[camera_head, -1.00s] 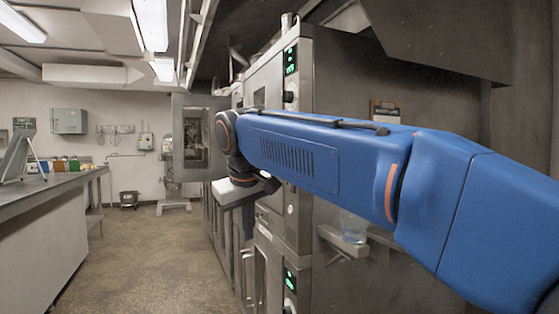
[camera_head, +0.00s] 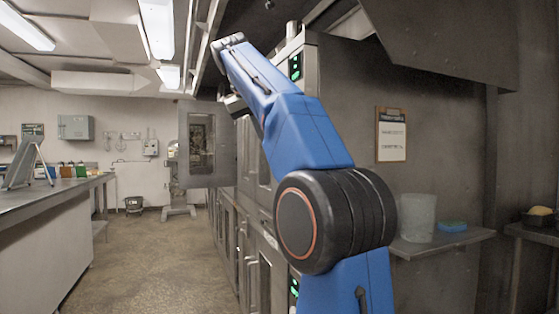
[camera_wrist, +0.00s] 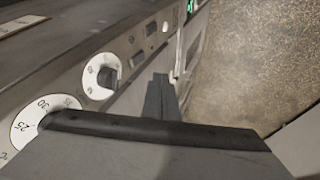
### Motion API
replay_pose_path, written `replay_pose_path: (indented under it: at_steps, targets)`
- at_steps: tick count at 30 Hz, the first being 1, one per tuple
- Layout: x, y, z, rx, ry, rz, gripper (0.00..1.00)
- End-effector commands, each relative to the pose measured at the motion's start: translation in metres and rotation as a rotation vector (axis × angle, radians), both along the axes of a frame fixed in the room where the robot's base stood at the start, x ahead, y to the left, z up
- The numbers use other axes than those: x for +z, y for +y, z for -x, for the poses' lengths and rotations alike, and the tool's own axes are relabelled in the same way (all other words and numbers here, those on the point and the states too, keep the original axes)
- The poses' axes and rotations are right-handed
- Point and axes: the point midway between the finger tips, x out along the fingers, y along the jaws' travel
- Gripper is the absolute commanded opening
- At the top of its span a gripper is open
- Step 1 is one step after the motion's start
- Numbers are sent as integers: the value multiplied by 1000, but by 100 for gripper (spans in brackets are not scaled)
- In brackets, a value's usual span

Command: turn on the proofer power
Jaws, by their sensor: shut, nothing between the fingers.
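A tall steel appliance stack with green displays (camera_head: 295,66) stands behind my arm in the head view; I cannot tell which part is the proofer. In the wrist view a steel control panel runs diagonally. It has a large white numbered dial (camera_wrist: 24,128), partly hidden by my gripper body, a smaller white dial with a dark knob (camera_wrist: 106,77), and small switches (camera_wrist: 152,29) farther along. My gripper (camera_wrist: 160,82) is shut and empty, its dark fingers pointing along the panel beside the smaller dial. I cannot tell whether they touch it. No power label is readable.
An appliance door (camera_head: 197,143) stands open at the back. A shelf (camera_head: 440,241) at right holds a clear container (camera_head: 418,218) and a blue sponge (camera_head: 452,226). A clipboard (camera_head: 391,135) hangs on the wall. A counter (camera_head: 45,195) is at left, with clear floor (camera_head: 150,265) between.

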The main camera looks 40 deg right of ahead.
Motion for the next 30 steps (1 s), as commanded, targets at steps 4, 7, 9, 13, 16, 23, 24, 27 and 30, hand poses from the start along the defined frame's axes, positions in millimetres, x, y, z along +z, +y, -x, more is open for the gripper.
replay_pose_path:
  at_steps: [4,7,9,13,16,23,24,27,30]
  targets:
    - [-12,-8,-2,-2,3,0,0]
    - [-25,-16,-5,0,3,-1,0]
    - [-35,-23,-8,-2,3,0,0]
    - [-54,-35,-13,-1,2,-1,0]
    - [-69,-44,-17,-1,2,-1,0]
    - [-83,-70,-15,-3,-1,-1,0]
    - [-83,-74,-14,-2,-2,-1,0]
    - [-84,-82,-12,-1,0,-2,0]
    - [-85,-87,-10,-1,0,-2,0]
